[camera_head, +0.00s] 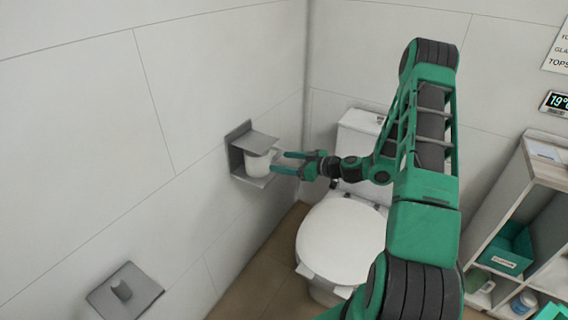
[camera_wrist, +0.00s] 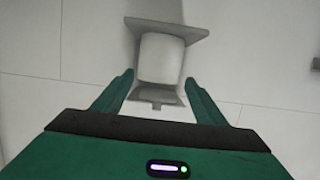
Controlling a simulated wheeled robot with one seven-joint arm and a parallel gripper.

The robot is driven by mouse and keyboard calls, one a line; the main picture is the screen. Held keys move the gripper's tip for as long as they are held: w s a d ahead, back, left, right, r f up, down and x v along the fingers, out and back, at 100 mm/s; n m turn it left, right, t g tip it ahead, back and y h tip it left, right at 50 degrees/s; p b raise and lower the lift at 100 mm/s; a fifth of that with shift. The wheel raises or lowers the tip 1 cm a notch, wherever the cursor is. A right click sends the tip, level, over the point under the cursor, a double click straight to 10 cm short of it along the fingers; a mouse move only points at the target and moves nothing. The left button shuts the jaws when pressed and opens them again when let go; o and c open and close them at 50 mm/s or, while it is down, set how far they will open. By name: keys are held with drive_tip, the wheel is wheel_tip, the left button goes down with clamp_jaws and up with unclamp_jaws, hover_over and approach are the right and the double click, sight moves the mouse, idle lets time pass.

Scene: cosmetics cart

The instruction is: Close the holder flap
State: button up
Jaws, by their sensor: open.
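The grey holder (camera_head: 236,160) is fixed to the left wall and holds a white paper roll (camera_head: 258,164). Its flap (camera_head: 253,141) sticks out from the wall above the roll, raised clear of its front. A lower grey plate (camera_head: 252,180) juts out beneath the roll. My gripper (camera_head: 280,163) is open, just right of the holder, with its fingers pointing at the roll. In the wrist view, the roll (camera_wrist: 161,58) shows ahead, between the two spread fingers (camera_wrist: 159,84), with grey plates at both ends. Whether a finger touches the holder cannot be told.
A white toilet (camera_head: 340,240) stands below and right of my gripper. A second grey wall fixture with a peg (camera_head: 124,292) is at lower left. A shelf unit (camera_head: 510,195) with a green bin (camera_head: 508,248) stands at right. The wall between the fixtures is bare.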

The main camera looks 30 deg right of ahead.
drive_tip(key=v, duration=1)
drive_tip(key=shift+s+d, duration=0.25)
drive_tip(key=shift+a, duration=0.15)
drive_tip(key=s+a+r+g+h, duration=0.2)
drive_tip(key=s+a+g, duration=0.3)
drive_tip(key=s+g, duration=0.4)
drive_tip(key=s+d+r+m+g+h, duration=0.1)
drive_tip(key=s+r+m, duration=0.3)
drive_tip(key=s, duration=0.4)
drive_tip(key=s+d+r+m+g+h, duration=0.1)
drive_tip(key=s+r+m+h, duration=0.2)
drive_tip(key=s, duration=0.6)
drive_tip(key=s+d+r+m+g+h, duration=0.1)
drive_tip(key=s+r+m, duration=0.5)
drive_tip(key=s, duration=0.2)
drive_tip(key=shift+s+r+h, duration=0.2)
drive_tip(key=shift+r+h, duration=0.05)
drive_tip(key=shift+h, duration=0.15)
drive_tip(key=shift+d, duration=0.1)
